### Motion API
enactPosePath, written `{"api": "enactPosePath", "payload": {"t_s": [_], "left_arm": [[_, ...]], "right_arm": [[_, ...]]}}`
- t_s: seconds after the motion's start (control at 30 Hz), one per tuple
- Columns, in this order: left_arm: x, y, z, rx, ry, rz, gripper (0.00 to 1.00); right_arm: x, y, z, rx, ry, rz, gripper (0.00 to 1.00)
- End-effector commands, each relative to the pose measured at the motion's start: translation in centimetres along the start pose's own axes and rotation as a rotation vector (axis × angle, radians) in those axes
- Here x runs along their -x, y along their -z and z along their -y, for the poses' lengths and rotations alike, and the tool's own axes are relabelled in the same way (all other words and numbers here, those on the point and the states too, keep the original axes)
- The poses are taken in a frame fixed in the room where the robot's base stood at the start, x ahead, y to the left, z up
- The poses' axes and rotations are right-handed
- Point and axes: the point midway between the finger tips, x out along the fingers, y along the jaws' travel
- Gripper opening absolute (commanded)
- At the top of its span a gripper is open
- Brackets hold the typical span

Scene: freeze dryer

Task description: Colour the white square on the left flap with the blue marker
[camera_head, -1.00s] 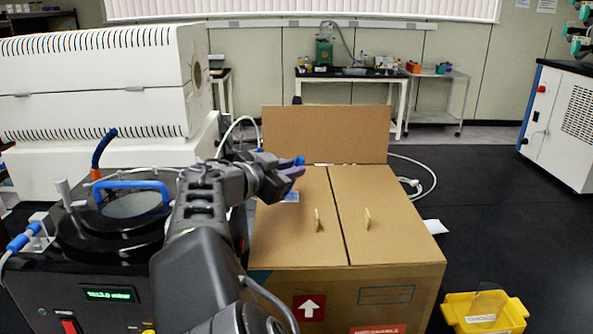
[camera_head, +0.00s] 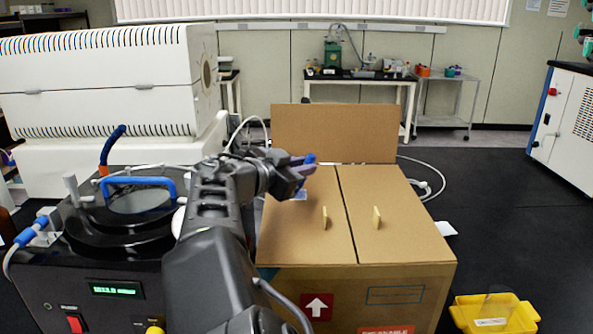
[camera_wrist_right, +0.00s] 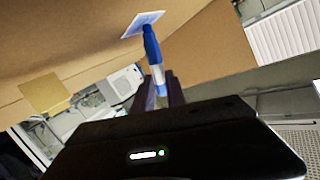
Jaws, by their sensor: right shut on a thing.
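My right gripper (camera_head: 303,162) is over the far left part of the cardboard box's left flap (camera_head: 295,233). It is shut on the blue marker (camera_wrist_right: 152,52), which has a blue and white body. The marker's tip end is at the small square (camera_wrist_right: 142,23) on the flap, touching or very close; I cannot tell which. The square looks white with a pale blue tint in the right wrist view. In the head view the square (camera_head: 299,196) is mostly hidden behind the gripper. My left gripper is not in view.
The right flap (camera_head: 395,220) lies beside the left one, each with a small upright tab. A back flap (camera_head: 335,133) stands up behind. A black device with a blue handle (camera_head: 140,181) is left of the box. A yellow bin (camera_head: 495,317) sits on the floor at right.

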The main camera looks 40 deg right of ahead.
Motion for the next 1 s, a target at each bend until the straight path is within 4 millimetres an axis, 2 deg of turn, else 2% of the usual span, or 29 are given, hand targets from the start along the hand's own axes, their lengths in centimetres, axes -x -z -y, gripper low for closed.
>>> {"api": "enactPosePath", "payload": {"t_s": [0.4,1.0], "left_arm": [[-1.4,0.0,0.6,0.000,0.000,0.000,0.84],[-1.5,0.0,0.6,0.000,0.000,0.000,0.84]], "right_arm": [[-1.1,0.5,-1.4,0.000,-0.004,0.001,0.00],[-0.8,0.4,-1.1,0.001,-0.003,0.000,0.00]]}}
